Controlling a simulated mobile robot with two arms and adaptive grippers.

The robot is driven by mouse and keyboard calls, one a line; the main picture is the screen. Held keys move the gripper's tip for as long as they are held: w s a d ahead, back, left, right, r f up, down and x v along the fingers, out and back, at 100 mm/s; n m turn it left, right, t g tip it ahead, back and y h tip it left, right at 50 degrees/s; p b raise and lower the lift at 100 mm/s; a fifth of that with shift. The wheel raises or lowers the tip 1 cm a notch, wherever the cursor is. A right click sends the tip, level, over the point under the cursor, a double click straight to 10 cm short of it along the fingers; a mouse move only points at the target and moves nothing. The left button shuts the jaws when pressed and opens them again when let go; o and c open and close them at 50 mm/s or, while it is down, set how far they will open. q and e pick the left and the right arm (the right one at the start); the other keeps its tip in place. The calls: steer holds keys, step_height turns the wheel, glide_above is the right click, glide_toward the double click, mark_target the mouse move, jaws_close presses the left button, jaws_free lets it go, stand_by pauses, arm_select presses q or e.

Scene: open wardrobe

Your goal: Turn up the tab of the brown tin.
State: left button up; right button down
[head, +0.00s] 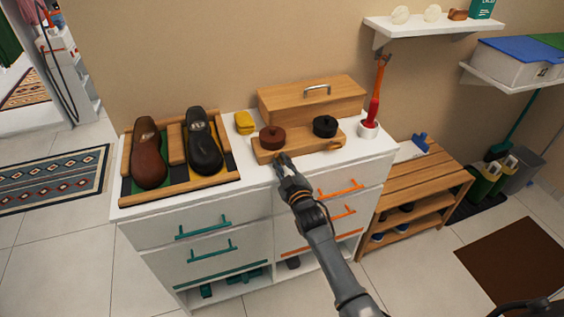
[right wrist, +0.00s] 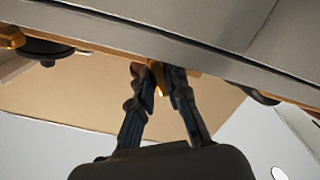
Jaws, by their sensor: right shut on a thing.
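The brown tin (head: 272,138) is round and flat with a small knob on top. It stands at the left end of a wooden stand (head: 305,146) on the white cabinet, beside a black tin (head: 325,126). My right gripper (head: 279,158) is at the stand's front edge, just in front of the brown tin. In the right wrist view its fingers (right wrist: 159,75) are shut on a small gold-coloured tab (right wrist: 157,73). The fingers hide much of this tab, and its angle is hard to tell.
A wooden box (head: 310,101) with a metal handle stands behind the tins. A yellow block (head: 245,122) and a shoe tray (head: 205,180) with two shoes are to the left.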

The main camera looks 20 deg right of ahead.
steer(key=m, duration=0.6)
steer(key=shift+p, duration=0.3)
steer(key=shift+m, duration=0.4)
steer(key=c, duration=1.6)
jaws_free()
steer(key=s, duration=1.2)
steer(key=shift+d, duration=0.2)
steer(key=s+f+g, duration=0.3)
steer(key=s+f, duration=0.3)
steer(key=f, duration=0.5)
steer(key=s+a+f+n+g, duration=0.1)
steer(key=s+f+g, duration=0.35)
steer(key=f, duration=0.75)
steer(key=s+f+g, duration=0.2)
steer(key=s+f, duration=0.5)
steer(key=f, duration=0.4)
steer(key=s+d+f+g, duration=0.1)
steer(key=s+f, duration=0.3)
steer(key=s, duration=0.6)
steer(key=s+d+f+g, duration=0.2)
steer(key=s+f+g, duration=0.2)
steer(key=s, duration=0.6)
steer(key=s+d+f+n+g, duration=0.1)
steer(key=s+f+g, duration=0.1)
steer(key=s+f, duration=0.4)
steer(key=s, duration=0.5)
steer(key=shift+d+f+h, duration=0.15)
steer(key=shift+h, duration=0.15)
